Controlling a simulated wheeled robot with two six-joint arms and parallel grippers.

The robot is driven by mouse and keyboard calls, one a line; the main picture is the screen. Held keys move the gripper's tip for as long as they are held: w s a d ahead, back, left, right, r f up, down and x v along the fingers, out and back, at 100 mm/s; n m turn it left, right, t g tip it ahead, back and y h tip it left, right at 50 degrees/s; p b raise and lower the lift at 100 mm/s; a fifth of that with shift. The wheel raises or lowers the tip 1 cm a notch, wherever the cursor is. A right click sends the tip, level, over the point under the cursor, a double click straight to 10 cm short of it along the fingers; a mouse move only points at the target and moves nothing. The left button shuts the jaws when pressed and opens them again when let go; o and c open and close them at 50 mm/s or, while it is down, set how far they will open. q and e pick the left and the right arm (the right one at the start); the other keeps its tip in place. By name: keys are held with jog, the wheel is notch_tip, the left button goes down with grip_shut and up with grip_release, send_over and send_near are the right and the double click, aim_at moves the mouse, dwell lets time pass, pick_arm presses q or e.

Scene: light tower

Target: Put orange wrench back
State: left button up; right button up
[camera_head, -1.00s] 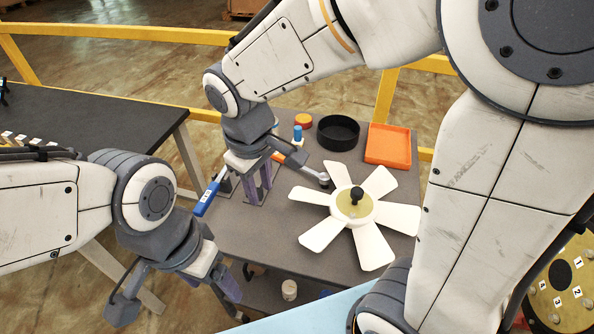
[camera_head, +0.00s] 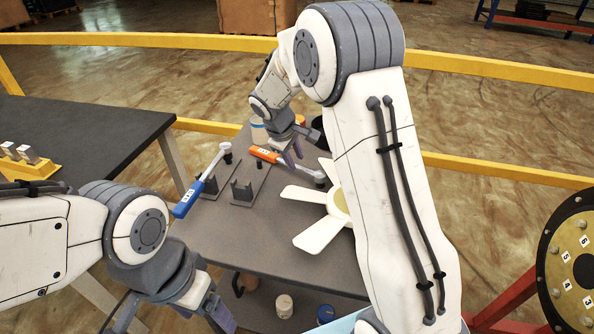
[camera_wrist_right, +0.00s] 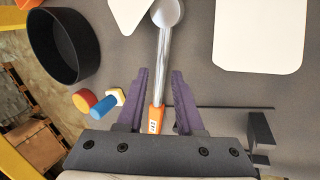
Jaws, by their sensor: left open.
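The orange wrench (camera_head: 267,155) has an orange handle and a silver shaft ending in a round socket head. It lies on the grey table behind the right black holder (camera_head: 243,190). My right gripper (camera_head: 292,157) is over its shaft; in the right wrist view its purple fingers (camera_wrist_right: 160,95) stand apart on either side of the wrench (camera_wrist_right: 163,65), not closed on it. The handle's end is hidden under the gripper body. The blue wrench (camera_head: 188,197) rests at the left holder (camera_head: 213,184). My left gripper (camera_head: 220,318) is open and empty at the bottom, partly cut off.
The white fan (camera_head: 312,222) lies right of the holders, partly hidden by my right arm. A black round bin (camera_wrist_right: 57,45) and a blue-handled part (camera_wrist_right: 103,106) are close to the gripper. A dark table (camera_head: 80,130) stands left, and a yellow rail (camera_head: 140,40) runs behind.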

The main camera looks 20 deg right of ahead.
aim_at(298, 166)
jog(key=x, duration=0.4)
grip_shut()
jog(key=shift+r, duration=0.1)
dwell(1.3)
